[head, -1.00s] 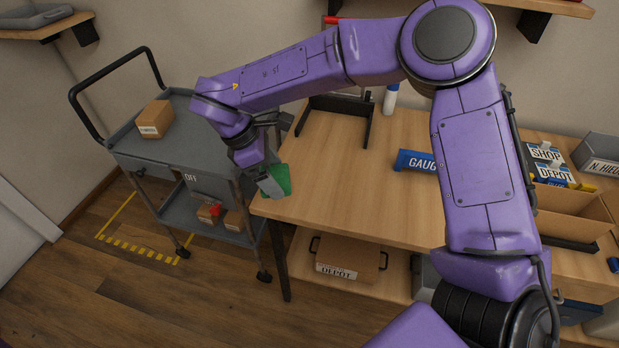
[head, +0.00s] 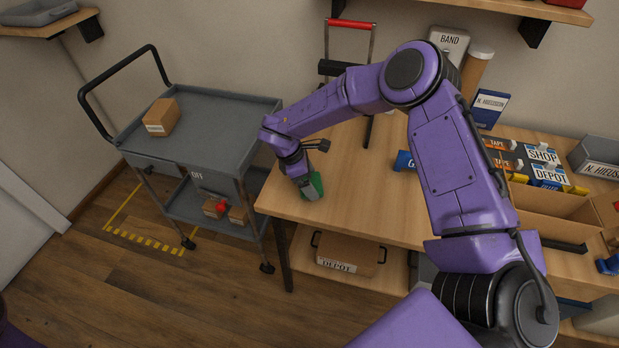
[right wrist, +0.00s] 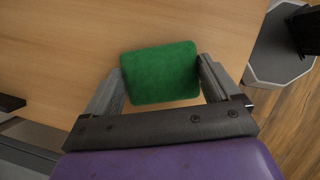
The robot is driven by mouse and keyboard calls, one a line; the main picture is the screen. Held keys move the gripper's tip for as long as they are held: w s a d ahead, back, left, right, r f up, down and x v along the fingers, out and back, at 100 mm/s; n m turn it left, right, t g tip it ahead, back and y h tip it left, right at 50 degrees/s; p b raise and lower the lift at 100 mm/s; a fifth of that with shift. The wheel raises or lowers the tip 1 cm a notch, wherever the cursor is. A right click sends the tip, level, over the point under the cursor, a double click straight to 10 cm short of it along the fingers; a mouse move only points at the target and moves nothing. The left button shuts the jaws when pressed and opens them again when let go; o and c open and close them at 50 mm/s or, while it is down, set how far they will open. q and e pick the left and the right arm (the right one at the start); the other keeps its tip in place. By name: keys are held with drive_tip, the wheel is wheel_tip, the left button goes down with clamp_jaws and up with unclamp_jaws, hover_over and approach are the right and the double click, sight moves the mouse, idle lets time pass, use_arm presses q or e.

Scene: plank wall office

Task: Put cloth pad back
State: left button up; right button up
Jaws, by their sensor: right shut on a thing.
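The green cloth pad (head: 315,186) is in my right gripper (head: 310,190), over the left end of the wooden table (head: 360,205). In the right wrist view the pad (right wrist: 160,72) lies between the two fingers of the gripper (right wrist: 162,78), which is shut on its sides. Bare table top (right wrist: 60,50) shows around it. I cannot tell whether the pad touches the table. In the head view the gripper hides part of the pad. My left gripper is not in view.
A grey cart (head: 205,125) with a cardboard box (head: 162,117) stands left of the table. A blue gauge box (head: 403,162), partly behind my arm, and a red-handled rack (head: 350,24) are on the table. An open cardboard box (head: 560,207) is at right.

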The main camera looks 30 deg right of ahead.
drive_tip(key=shift+f, duration=0.2)
drive_tip(key=o, duration=0.7)
drive_tip(key=shift+o, duration=0.2)
drive_tip(key=shift+r, duration=0.45)
drive_tip(key=b+v, duration=0.2)
drive_tip(key=v, duration=0.9)
drive_tip(key=shift+a+r, duration=0.2)
drive_tip(key=shift+r, duration=0.05)
